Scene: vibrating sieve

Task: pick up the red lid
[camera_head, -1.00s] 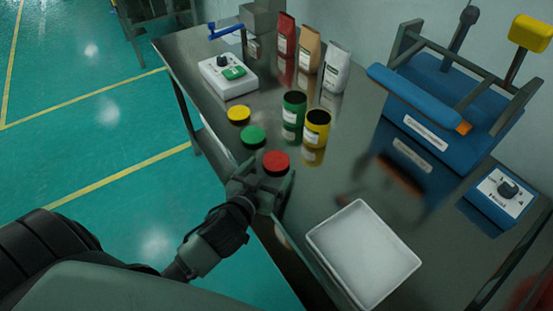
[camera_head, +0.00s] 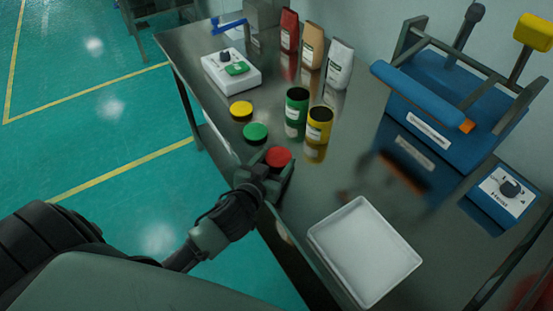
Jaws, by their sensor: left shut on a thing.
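The red lid (camera_head: 278,156) is a small round disc at the near left edge of the dark metal table (camera_head: 345,185). My left gripper (camera_head: 276,168) is at the lid, with its fingers around the lid's near part, and is shut on it. I cannot tell whether the lid touches the table or is slightly raised. My right gripper is not in view.
A green lid (camera_head: 255,132) and a yellow lid (camera_head: 241,110) lie farther along the left edge. Green (camera_head: 296,112) and yellow (camera_head: 318,126) open cans stand right of them. A white tray (camera_head: 330,247) sits near front. A blue sieve machine (camera_head: 425,115) stands at right.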

